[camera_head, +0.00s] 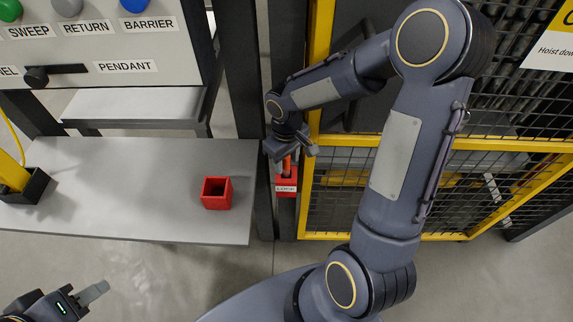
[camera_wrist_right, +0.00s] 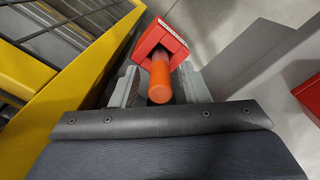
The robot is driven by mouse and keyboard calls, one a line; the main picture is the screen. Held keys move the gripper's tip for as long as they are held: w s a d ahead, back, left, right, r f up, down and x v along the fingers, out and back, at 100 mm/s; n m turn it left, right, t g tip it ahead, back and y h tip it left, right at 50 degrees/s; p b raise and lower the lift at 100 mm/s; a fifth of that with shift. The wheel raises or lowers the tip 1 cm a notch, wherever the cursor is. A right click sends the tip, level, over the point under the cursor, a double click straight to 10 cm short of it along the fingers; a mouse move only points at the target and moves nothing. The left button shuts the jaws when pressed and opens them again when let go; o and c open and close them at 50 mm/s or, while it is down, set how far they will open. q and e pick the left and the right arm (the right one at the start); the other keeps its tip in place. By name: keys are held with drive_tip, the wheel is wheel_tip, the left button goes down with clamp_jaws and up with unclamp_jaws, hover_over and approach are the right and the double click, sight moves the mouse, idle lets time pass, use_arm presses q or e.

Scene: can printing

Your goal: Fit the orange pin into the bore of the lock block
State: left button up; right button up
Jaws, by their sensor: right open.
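The red lock block (camera_head: 286,187), with a white LOCK label, is fixed on a dark post right of the table. The orange pin (camera_head: 287,166) stands at the top of the block; its far end is hidden in the block. My right gripper (camera_head: 289,152) is over the pin. In the right wrist view the pin (camera_wrist_right: 160,82) points out of the red block (camera_wrist_right: 158,42) toward the camera. The right fingers (camera_wrist_right: 160,88) are apart, one on each side of the pin. My left gripper (camera_head: 94,292) is low at the left, far from the block; its opening is unclear.
An open red box (camera_head: 216,205), empty-looking, stands on the grey table (camera_head: 130,200). A black holder with a yellow object (camera_head: 14,174) is at the table's left. A yellow-framed mesh fence (camera_head: 400,144) stands right of the post. A button panel (camera_head: 100,45) is behind.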

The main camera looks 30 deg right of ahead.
wheel_tip(320, 180, up, 9)
drive_tip(key=shift+f, duration=0.2)
drive_tip(key=s+a+r+m+t+y, duration=0.2)
drive_tip(key=s+r, duration=0.1)
drive_tip(key=s, duration=0.5)
drive_tip(key=s+a+r+m+t+y, duration=0.1)
drive_tip(key=s+a+r+m+t, duration=0.1)
drive_tip(key=s, duration=0.7)
drive_tip(key=shift+r+t+y, duration=0.4)
drive_tip(key=shift+r+t, duration=0.35)
drive_tip(key=shift+t, duration=0.05)
drive_tip(key=shift+a, duration=0.1)
drive_tip(key=shift+r+p, duration=0.55)
drive_tip(key=shift+p, duration=0.15)
drive_tip(key=shift+c, duration=0.5)
